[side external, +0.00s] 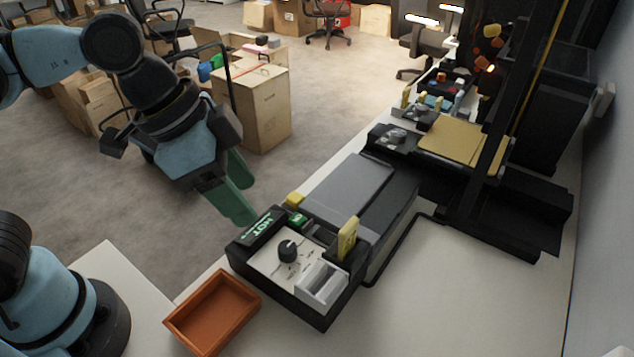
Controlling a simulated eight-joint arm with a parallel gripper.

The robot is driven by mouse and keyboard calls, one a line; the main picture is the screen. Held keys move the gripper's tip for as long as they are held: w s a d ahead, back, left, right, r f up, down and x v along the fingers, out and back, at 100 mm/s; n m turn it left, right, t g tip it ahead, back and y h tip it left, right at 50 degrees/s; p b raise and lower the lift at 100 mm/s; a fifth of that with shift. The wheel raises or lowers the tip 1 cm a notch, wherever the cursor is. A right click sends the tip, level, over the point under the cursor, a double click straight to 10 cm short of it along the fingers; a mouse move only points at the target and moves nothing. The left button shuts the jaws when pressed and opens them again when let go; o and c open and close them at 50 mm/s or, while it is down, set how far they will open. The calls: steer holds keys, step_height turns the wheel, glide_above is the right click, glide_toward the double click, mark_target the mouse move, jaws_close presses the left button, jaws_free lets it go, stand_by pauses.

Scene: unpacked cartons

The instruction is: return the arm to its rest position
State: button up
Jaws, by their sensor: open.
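My arm reaches in from the upper left in the side external view, bent and pointing down. My gripper (236,190) has green fingers and hangs left of the black-and-grey machine on the white table. It is open and I see nothing between its fingers. The fingertips are near the machine's front left corner in the picture; I cannot tell how high above the table they are. My arm's base stands at the lower left.
The machine (345,190) has a dial (288,251) and a yellow block (347,238) upright on it. An orange tray (213,311) sits in front. A dark frame (510,120) rises at the right. Cartons (254,105) stand on the floor behind. The table's right front (480,310) is clear.

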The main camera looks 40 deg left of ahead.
steer(key=w+a+f+n+t+y, duration=0.1)
steer(key=w+a+f+n+t, duration=0.1)
steer(key=a+n, duration=0.2)
steer(key=w+a+f+n+t+y, duration=0.1)
steer(key=w+a+f+n+y, duration=0.1)
steer(key=a, duration=0.9)
steer(key=w+n, duration=0.1)
steer(key=n, duration=0.1)
steer(key=shift+f+n+t, duration=0.2)
steer(key=shift+n+t, duration=0.2)
